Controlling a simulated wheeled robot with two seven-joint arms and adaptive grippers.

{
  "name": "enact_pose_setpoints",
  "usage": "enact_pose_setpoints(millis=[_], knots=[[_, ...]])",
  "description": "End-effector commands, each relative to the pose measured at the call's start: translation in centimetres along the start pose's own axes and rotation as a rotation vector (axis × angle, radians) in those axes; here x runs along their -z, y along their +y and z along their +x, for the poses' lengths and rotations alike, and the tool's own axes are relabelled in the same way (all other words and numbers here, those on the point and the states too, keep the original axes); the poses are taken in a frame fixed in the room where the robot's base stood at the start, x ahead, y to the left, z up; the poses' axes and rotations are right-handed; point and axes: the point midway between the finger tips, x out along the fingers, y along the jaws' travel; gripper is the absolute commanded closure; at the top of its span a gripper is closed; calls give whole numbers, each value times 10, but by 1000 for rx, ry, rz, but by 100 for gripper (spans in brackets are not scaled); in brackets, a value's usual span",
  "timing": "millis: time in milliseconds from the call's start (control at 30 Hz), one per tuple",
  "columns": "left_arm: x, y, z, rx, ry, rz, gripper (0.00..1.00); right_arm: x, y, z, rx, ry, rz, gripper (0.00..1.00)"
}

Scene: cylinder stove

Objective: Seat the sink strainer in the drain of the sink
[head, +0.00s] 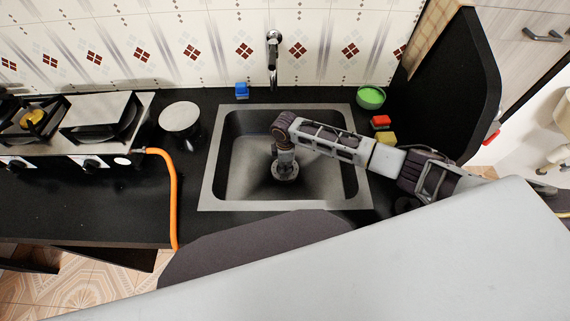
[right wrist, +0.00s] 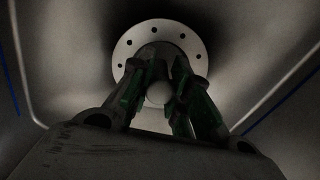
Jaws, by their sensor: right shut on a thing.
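The sink (head: 240,185) is a steel basin set in the black counter. My right gripper (head: 285,167) reaches down inside it, low over the basin floor. In the right wrist view its two green-padded fingers (right wrist: 165,97) are shut on the pale round knob of the sink strainer (right wrist: 124,52). The strainer's light disc, with a ring of small holes, shows beyond the fingers. The drain is hidden under the disc and gripper, so I cannot tell whether the strainer sits in it or just above it. My left gripper is not in view.
The faucet (head: 273,60) stands behind the basin. A blue item (head: 241,90), a green bowl (head: 370,96), a red sponge (head: 380,122) and a yellow sponge (head: 386,138) lie around the rim. A pot (head: 180,117), orange hose (head: 172,200) and stove (head: 75,125) are at left.

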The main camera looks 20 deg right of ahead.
Motion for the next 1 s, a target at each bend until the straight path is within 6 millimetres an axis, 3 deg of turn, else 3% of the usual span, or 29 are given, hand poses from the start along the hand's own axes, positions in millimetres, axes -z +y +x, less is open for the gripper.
enact_pose_setpoints(millis=[1000], knots=[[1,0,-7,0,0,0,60,0,0,-1,-1,1,2,100]])
